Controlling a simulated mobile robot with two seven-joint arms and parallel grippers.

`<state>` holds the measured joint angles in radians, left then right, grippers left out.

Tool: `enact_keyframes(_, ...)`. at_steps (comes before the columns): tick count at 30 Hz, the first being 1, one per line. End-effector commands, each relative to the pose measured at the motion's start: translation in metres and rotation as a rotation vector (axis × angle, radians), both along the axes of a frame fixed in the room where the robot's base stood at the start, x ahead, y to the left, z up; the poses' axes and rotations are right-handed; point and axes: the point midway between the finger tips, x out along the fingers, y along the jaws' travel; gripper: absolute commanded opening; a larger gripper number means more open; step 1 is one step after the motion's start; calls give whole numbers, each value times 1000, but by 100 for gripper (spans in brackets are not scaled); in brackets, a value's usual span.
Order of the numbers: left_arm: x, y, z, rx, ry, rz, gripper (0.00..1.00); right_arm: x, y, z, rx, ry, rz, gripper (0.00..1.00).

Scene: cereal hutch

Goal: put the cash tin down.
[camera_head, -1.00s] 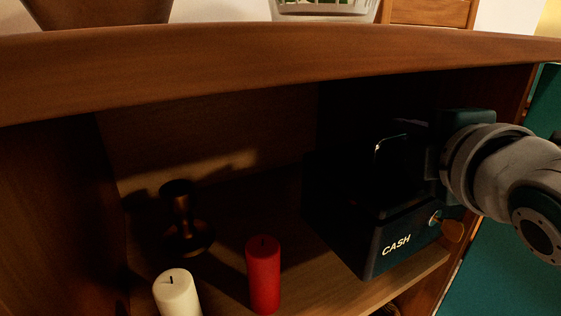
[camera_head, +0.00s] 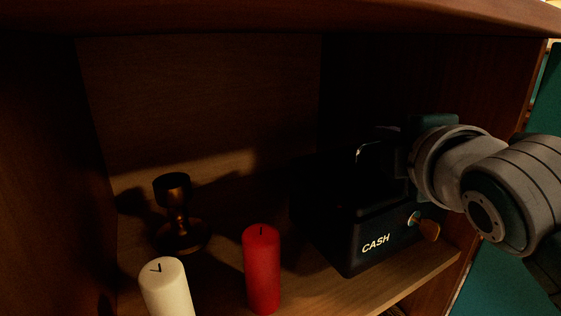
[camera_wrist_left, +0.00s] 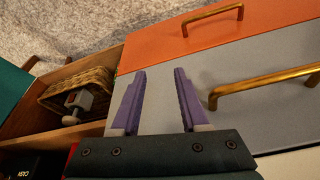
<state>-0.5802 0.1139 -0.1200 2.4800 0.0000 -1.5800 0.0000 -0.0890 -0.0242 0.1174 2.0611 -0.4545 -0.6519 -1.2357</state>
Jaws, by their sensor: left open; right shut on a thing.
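The black cash tin (camera_head: 375,240), with "CASH" in white letters and a key in its front, is at the right side of the hutch shelf (camera_head: 330,299). In the head view its underside looks at or very near the shelf; I cannot tell whether it touches. My right gripper (camera_head: 372,152) is over the tin, shut on it; the dark shade hides its fingertips and most of the handle. My left gripper (camera_wrist_left: 158,98) shows in the left wrist view, open with nothing between its purple fingers. A dark corner of the tin with lettering shows there too (camera_wrist_left: 18,165).
A red candle (camera_head: 262,270) stands left of the tin, with a white candle (camera_head: 167,289) and a dark brass candle holder (camera_head: 178,212) further left. The left wrist view shows a wicker basket (camera_wrist_left: 88,85) and grey and orange fronts with brass handles (camera_wrist_left: 262,88).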

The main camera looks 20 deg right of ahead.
Motion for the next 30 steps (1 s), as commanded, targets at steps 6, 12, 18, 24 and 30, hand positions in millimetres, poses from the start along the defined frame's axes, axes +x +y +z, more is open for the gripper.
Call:
enact_keyframes(6, 0, 0, -34, 0, 0, 0, 44, 3, 1, -32, 0, -9, 0, 0)
enact_keyframes(12, 0, 0, -33, 2, 1, -2, 44, 4, 1, -28, -1, -7, 1, 0)
enact_keyframes(18, 0, 2, -34, 7, 0, -4, 44, 4, 1, -30, -1, -6, 0, 0)
enact_keyframes(24, 0, 3, -34, 11, -1, -7, 44, 3, 1, -34, 1, 2, 0, 29)
enact_keyframes(30, 0, 3, -34, 9, 0, -6, 44, 3, 1, -34, 1, 2, 0, 40)
